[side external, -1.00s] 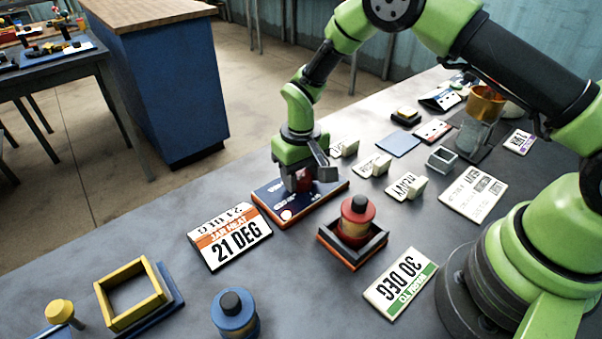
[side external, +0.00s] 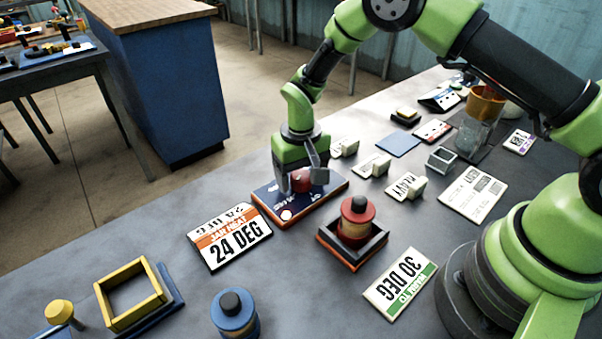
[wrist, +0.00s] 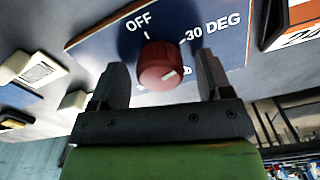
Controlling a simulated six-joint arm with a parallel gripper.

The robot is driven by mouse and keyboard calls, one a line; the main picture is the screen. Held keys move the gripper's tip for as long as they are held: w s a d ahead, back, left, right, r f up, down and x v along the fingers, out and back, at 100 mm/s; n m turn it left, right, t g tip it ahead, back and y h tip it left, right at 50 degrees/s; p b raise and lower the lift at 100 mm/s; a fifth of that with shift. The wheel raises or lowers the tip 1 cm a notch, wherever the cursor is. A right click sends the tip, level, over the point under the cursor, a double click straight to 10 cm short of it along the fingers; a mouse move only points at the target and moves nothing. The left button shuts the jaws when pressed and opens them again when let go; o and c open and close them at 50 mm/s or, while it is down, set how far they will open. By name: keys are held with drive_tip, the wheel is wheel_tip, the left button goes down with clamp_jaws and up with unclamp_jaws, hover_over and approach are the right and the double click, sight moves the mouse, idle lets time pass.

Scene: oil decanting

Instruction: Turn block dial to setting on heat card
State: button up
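The red dial (side external: 300,181) sits on the blue dial block (side external: 328,191). In the wrist view the dial (wrist: 158,66) has a white mark pointing to the lower right, away from the "30 DEG" label at upper right. "OFF" is at upper left; a lower label is partly hidden. My gripper (wrist: 160,60) is open around the dial, with a gap on each side; it also shows in the side view (side external: 302,178). The green-banded heat card (side external: 400,284) reads "30 DEG". The orange-banded jar heat display (side external: 230,237) reads "24 DEG".
A red jar (side external: 356,222) stands in a dark square holder close in front of the block. Small labelled cards with cream blocks (side external: 407,187) lie to the right. A yellow frame (side external: 132,295) and a blue jar (side external: 235,315) are at front left.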

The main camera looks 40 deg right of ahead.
drive_tip(key=shift+r, duration=0.1)
wheel_tip(320, 180, up, 9)
drive_tip(key=shift+r, duration=0.35)
idle(0.4)
wheel_tip(320, 180, up, 9)
drive_tip(key=t, duration=0.2)
hover_over(302, 174)
drive_tip(key=s+d, duration=0.1)
drive_tip(key=s, duration=0.2)
drive_tip(key=s+d+r+t+y, duration=0.1)
drive_tip(key=s+r+t, duration=0.1)
drive_tip(key=s+r, duration=0.55)
drive_tip(key=s+d+r+m+t+y, duration=0.1)
drive_tip(key=s+r+t, duration=0.1)
drive_tip(key=s, duration=1)
drive_tip(key=shift+r+t, duration=0.25)
drive_tip(key=shift+t, duration=0.35)
